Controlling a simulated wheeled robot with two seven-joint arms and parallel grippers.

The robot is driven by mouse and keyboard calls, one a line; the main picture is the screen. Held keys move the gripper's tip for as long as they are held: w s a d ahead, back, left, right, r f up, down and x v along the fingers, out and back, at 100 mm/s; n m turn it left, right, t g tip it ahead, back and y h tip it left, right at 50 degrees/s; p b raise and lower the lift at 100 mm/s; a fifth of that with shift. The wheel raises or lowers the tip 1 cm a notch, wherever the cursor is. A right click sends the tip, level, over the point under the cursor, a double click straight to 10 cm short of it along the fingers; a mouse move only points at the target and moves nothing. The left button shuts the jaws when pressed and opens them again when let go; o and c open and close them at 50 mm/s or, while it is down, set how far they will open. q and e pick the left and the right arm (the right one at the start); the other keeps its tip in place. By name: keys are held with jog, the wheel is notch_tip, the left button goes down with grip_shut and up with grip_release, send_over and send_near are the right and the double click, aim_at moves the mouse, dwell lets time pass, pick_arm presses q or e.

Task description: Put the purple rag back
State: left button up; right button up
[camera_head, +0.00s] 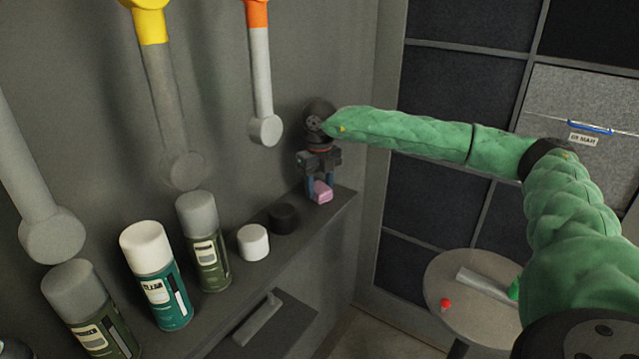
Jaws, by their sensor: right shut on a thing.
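The purple rag (322,192) shows as a small pinkish-purple piece at the far right end of the wall shelf (318,222). My right gripper (320,187) points down over that end of the shelf and is shut on the rag. The rag is at the shelf top, but I cannot tell whether it touches the surface. My right arm, in a green quilted cover, reaches in from the right. My left gripper is not in view.
A black cap (284,218) and a white cap (253,242) stand on the shelf left of the rag. Several spray cans, including a teal one (158,275), stand further left. Long-handled tools (262,75) hang above. A round table (478,300) stands lower right.

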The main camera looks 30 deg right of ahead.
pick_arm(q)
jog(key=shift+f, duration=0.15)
pick_arm(e)
jog(key=shift+f, duration=0.1)
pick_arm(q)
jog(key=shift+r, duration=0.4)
pick_arm(e)
jog(key=shift+f, duration=0.1)
jog(key=o, duration=1)
jog(key=shift+c, duration=0.2)
